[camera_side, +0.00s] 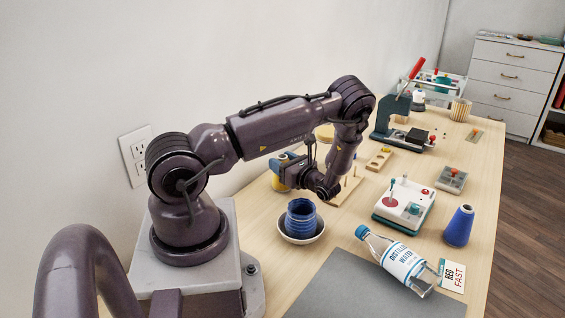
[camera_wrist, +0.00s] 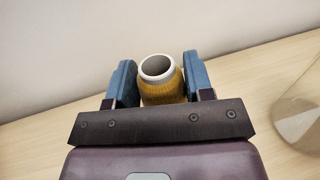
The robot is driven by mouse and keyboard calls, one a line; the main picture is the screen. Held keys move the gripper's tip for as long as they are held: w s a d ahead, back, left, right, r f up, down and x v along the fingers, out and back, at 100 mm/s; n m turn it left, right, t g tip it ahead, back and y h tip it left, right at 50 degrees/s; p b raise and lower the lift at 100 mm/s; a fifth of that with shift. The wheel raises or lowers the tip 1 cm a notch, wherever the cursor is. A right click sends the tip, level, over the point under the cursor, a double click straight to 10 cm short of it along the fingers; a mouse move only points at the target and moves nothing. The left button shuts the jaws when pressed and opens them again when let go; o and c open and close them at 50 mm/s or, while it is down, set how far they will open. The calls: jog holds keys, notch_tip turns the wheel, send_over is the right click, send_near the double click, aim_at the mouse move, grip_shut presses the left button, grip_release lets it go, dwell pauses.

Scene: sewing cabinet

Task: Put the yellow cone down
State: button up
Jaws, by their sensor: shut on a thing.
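The yellow cone (camera_wrist: 163,91) is a yellow thread cone with a pale open rim. In the wrist view it sits between the two blue fingers of my gripper (camera_wrist: 158,62), which is shut on it. In the side view, my gripper (camera_side: 288,166) is near the wall side of the table, and part of the yellow cone (camera_side: 281,184) shows below it. The rest is hidden by the gripper. I cannot tell whether its base touches the table.
A blue cone (camera_side: 301,212) stands in a white bowl (camera_side: 302,238) in front of my gripper. A peg board (camera_side: 346,192) is just right of it.

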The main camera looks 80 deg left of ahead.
jog(key=o, duration=0.9)
jog(key=shift+f, duration=0.1)
jog(key=shift+o, duration=0.2)
jog(key=v, duration=1.2)
jog(key=shift+s, duration=0.1)
jog(key=s+d+r+n+t+h, duration=0.4)
jog(key=d+r+t+h, duration=0.3)
jog(key=d+r, duration=0.5)
jog(key=s+d+r+n+t+h, duration=0.4)
jog(key=d+r+n+t+h, duration=0.3)
jog(key=d+r, duration=0.6)
notch_tip(320, 180, up, 4)
jog(key=shift+f+n+t+h, duration=0.1)
jog(key=shift+n+t+h, duration=0.2)
jog(key=shift+t+h, duration=0.3)
